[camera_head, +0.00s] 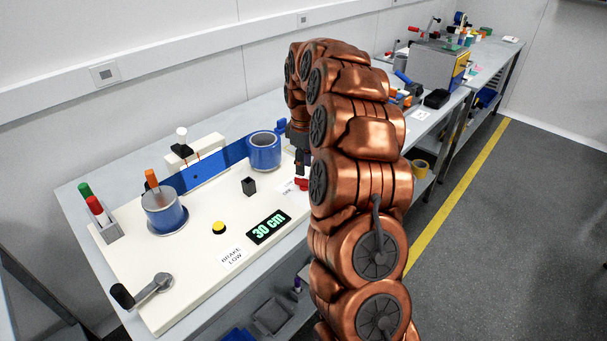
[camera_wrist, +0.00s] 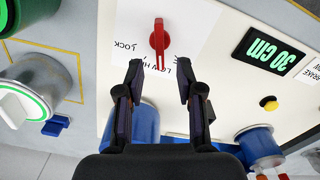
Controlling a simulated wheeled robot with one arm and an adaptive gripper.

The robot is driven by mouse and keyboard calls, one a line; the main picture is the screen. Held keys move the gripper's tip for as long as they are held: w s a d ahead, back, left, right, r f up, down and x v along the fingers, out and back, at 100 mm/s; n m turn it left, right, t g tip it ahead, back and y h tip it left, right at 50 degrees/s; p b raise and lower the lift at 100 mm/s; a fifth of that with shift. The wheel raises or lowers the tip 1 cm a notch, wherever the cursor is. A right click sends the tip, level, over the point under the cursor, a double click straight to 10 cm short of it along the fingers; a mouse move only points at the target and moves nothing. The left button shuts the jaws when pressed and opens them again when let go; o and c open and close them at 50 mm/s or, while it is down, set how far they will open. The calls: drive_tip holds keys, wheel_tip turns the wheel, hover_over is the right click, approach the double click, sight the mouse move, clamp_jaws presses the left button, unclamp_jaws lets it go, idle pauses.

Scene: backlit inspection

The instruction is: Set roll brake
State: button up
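The red brake knob (camera_wrist: 159,38) sits on a white label (camera_wrist: 185,30) on the cream panel. The label reads LOCK, with LOW and part of another word behind the fingertips. The knob's narrow pointer end points down in the wrist view, toward my gripper (camera_wrist: 160,68). My gripper is open, one finger on each side of the line of the pointer, with nothing held. Whether a finger touches the knob I cannot tell. In the head view the red knob (camera_head: 302,184) shows just left of my arm. A card (camera_head: 231,257) reads BRAKE LOW.
A display (camera_head: 269,226) reads 30 cm, beside a yellow button (camera_head: 219,227). Blue rolls (camera_head: 163,213) and (camera_head: 264,155) stand on the panel with a blue web between them. A crank (camera_head: 150,290) is at the front left. A green-ringed white dial (camera_wrist: 14,108) lies left in the wrist view.

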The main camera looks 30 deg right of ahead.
sight(303, 179)
drive_tip(key=shift+f+p, duration=0.55)
drive_tip(key=shift+f, duration=1.8)
drive_tip(key=shift+c, duration=0.3)
clamp_jaws()
